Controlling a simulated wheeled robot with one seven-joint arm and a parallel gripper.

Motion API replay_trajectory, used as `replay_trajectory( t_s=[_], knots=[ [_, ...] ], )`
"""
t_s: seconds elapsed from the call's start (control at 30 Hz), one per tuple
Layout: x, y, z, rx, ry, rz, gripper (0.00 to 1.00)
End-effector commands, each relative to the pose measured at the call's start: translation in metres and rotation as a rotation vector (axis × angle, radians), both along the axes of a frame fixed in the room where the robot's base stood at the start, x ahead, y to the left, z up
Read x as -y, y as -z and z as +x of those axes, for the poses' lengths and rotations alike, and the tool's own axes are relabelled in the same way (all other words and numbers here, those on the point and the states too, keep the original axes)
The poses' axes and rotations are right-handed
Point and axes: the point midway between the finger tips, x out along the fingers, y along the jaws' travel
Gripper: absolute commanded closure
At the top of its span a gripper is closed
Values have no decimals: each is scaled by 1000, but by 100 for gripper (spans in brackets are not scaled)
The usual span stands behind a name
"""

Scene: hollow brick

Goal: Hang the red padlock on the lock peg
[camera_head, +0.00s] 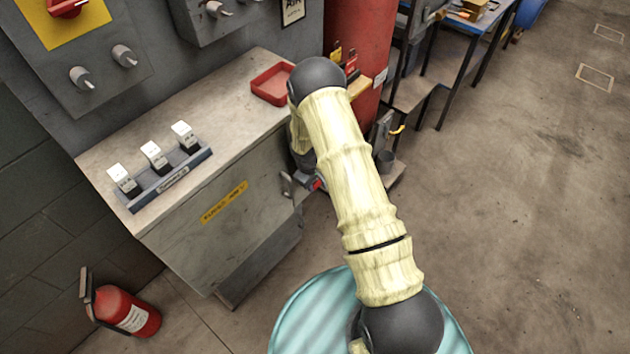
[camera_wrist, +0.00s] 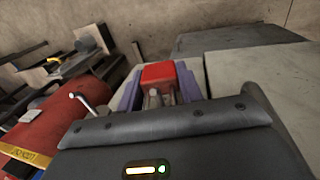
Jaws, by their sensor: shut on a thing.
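The red padlock (camera_wrist: 158,75) is in the wrist view, between the purple fingers of my gripper (camera_wrist: 160,88). The gripper is shut on it, and its grey shackle shows on the near side of the red body. In the head view my gripper (camera_head: 303,184) is partly hidden by my arm, low beside the grey cabinet's front. A bit of the red padlock (camera_head: 318,184) shows there. I cannot pick out the lock peg for certain; a shiny bent metal rod (camera_wrist: 84,98) stands left of the gripper in the wrist view.
The grey cabinet (camera_head: 235,215) carries a red tray (camera_head: 270,84) and a rack (camera_head: 165,180) of white-topped blocks. A red cylinder (camera_head: 355,40) stands behind my arm. A fire extinguisher (camera_head: 125,312) is on the floor at left. The right floor is clear.

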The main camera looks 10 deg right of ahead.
Motion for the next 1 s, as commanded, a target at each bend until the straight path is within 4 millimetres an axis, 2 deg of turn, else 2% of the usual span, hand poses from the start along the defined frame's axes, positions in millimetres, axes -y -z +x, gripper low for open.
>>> replay_trajectory(
  t_s=[0.1, 0.13, 0.23, 0.27, 0.67, 0.87, 1.0],
  knots=[
    [0, 0, 0, 0, 0, 0, 92],
    [0, 0, 0, 0, 0, 0, 60],
    [0, 0, 0, 0, 0, 0, 41],
    [0, 0, 0, 0, 0, 0, 39],
    [2, -4, -2, 0, 0, 0, 39],
    [14, -7, -19, -2, -1, -1, 39],
    [27, -8, -37, -2, 1, -3, 39]
  ],
)
